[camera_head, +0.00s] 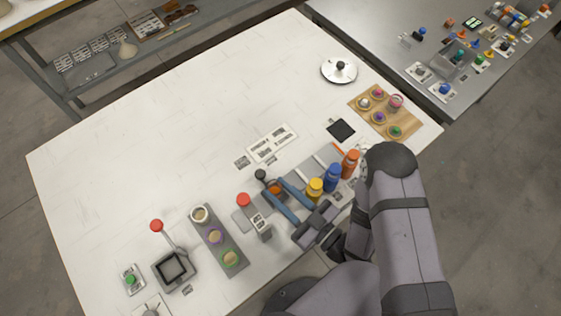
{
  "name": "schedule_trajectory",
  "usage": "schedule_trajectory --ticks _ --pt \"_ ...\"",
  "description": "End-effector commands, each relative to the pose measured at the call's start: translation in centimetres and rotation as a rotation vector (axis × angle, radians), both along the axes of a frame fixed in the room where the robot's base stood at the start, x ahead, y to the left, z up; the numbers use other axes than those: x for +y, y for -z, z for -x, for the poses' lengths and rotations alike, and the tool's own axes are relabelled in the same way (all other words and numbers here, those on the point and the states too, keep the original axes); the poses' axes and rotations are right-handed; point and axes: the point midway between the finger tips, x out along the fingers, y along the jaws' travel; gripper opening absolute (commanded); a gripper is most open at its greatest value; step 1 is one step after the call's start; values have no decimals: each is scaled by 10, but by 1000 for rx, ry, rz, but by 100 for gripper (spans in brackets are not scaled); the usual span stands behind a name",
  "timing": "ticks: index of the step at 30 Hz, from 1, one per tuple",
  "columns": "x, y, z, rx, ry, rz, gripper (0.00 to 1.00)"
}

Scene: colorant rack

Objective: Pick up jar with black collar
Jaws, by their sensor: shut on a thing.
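My gripper (275,187) reaches in from the lower right with its two long blue fingers shut on a small jar with a dark collar and orange contents (274,190). The fingers cover much of the jar, and I cannot tell whether its base touches the surface. A black ball knob (260,174) shows just left of the fingertips. To the right of the fingers stand a yellow jar (315,189), a blue jar (332,178) and an orange jar (350,164) in a row by a grey rack (323,160).
A red-knobbed device (243,200) stands close left of the fingers. Further left are a grey tray (233,262) of three cups and a lever box (174,270). A wooden board (372,106) with several small items lies at the right. The table's upper left (140,140) is clear.

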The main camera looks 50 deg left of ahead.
Motion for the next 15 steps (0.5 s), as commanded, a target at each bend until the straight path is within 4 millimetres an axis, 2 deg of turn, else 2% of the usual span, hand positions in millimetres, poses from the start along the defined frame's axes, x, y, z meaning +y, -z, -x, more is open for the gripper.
schedule_trajectory --ticks 6,8,15 --pt "0 -28 0 0 -1 0 4" --pt "-10 -19 -3 3 5 5 4" --pt "-41 -19 -8 2 6 5 4"
